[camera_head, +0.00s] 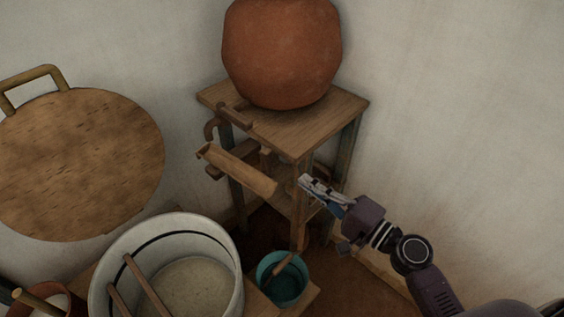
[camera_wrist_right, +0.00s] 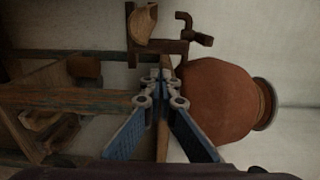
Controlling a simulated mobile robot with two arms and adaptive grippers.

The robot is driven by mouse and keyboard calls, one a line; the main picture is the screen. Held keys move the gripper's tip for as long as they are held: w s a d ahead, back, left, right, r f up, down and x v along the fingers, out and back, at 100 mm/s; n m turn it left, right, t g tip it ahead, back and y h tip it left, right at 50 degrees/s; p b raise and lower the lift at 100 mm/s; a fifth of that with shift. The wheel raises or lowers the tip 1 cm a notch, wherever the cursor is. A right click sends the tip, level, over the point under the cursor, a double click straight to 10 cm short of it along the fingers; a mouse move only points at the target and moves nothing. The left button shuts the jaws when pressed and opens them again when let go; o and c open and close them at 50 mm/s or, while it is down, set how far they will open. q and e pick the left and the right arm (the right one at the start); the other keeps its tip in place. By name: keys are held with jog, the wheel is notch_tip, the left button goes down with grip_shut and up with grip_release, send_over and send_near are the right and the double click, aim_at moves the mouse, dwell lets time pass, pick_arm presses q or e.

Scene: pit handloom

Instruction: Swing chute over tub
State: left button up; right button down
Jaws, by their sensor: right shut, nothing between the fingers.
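The chute (camera_head: 237,169) is a light wooden trough held in front of the wooden stand, below the tap. It slopes down to the right, toward my right gripper (camera_head: 307,184). The white tub (camera_head: 175,226) stands at the lower left, holding pale liquid. The chute's low end points away from the tub, toward the space above a teal bucket. My right gripper is shut and empty, just right of the chute's low end and apart from it. In the right wrist view its fingertips (camera_wrist_right: 160,78) meet, and the chute (camera_wrist_right: 145,26) appears above them. My left gripper is out of view.
A large clay pot (camera_head: 282,55) sits on the wooden stand (camera_head: 345,102). The teal bucket (camera_head: 265,292) stands below with a stick in it. Two sticks lean in the tub. A round wooden lid (camera_head: 80,165) leans at the left wall. Bare wall lies right.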

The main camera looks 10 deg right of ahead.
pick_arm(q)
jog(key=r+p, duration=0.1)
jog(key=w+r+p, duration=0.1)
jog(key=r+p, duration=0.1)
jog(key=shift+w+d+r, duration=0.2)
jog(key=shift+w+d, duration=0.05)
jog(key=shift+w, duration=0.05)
pick_arm(e)
jog(key=x, duration=1)
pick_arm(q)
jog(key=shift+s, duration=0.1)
